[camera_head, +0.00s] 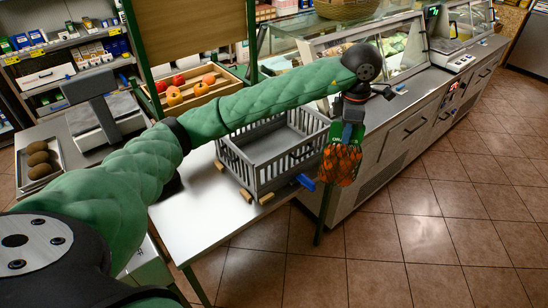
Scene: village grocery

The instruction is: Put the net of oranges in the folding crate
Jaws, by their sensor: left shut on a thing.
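The net of oranges (341,163) is an orange mesh bag with a green top. It hangs from my left gripper (352,126), which is shut on its top. The net hangs at the right side of the folding crate (262,165) in the picture, overlapping its right end; I cannot tell its exact height above the crate or distance from it. The crate is grey with slatted walls, stands open on the counter and looks empty inside. My left arm passes over the crate's far left part. My right gripper is not in view.
The white counter (195,222) has bare room in front of the crate. Wooden blocks and a blue piece (305,182) sit at the crate's edge. A fruit tray (190,90), a scale (100,115) and a glass display case (370,50) stand behind.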

